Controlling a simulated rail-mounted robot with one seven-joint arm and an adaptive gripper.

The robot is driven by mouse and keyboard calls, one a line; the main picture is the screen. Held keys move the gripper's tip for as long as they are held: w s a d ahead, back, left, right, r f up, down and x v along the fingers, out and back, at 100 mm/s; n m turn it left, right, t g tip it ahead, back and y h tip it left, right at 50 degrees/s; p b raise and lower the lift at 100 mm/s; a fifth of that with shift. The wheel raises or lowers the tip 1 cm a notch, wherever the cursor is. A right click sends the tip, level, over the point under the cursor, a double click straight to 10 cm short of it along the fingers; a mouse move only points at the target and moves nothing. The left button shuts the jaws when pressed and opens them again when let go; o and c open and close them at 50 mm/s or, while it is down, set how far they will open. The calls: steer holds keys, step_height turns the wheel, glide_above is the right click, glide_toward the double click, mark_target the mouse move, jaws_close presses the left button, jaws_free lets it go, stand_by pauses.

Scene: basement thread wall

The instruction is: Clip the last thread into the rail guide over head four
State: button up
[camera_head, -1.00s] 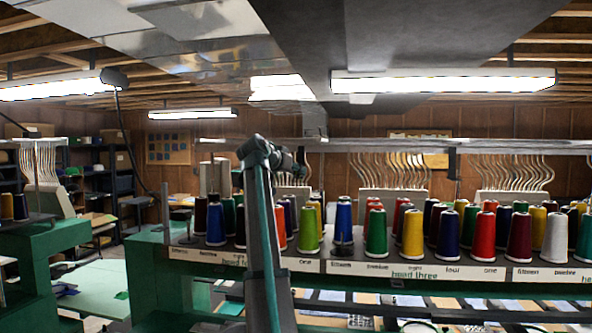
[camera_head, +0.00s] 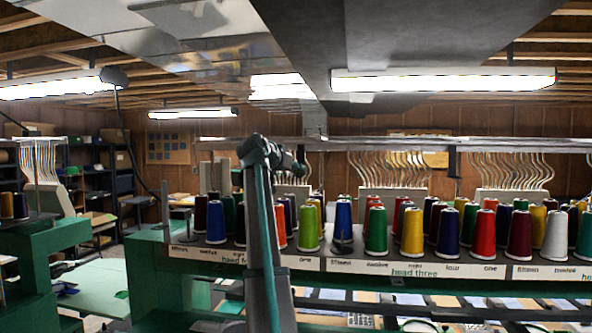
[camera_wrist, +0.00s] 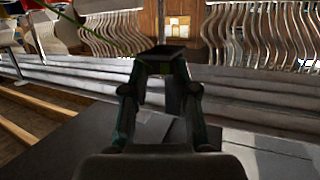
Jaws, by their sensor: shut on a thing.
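In the wrist view my gripper (camera_wrist: 163,57) has its fingers drawn together at a dark tip. A thin green thread (camera_wrist: 103,28) runs from the upper left to the fingertips, and the gripper is shut on it. The grip point itself is hidden by the dark pads. In the head view my gripper (camera_head: 301,160) is small and dark at the arm's end, just below the long overhead rail (camera_head: 400,146). The thread cannot be made out there. A rail guide over head four cannot be told apart in either view.
Several coloured thread cones (camera_head: 376,230) stand along the labelled rack (camera_head: 310,262) below the rail. Rows of curved pale tubes (camera_head: 388,168) stand behind, and also fill the top of the wrist view (camera_wrist: 265,35). A second green machine (camera_head: 40,250) stands at left.

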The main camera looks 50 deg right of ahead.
steer(key=o, duration=0.9)
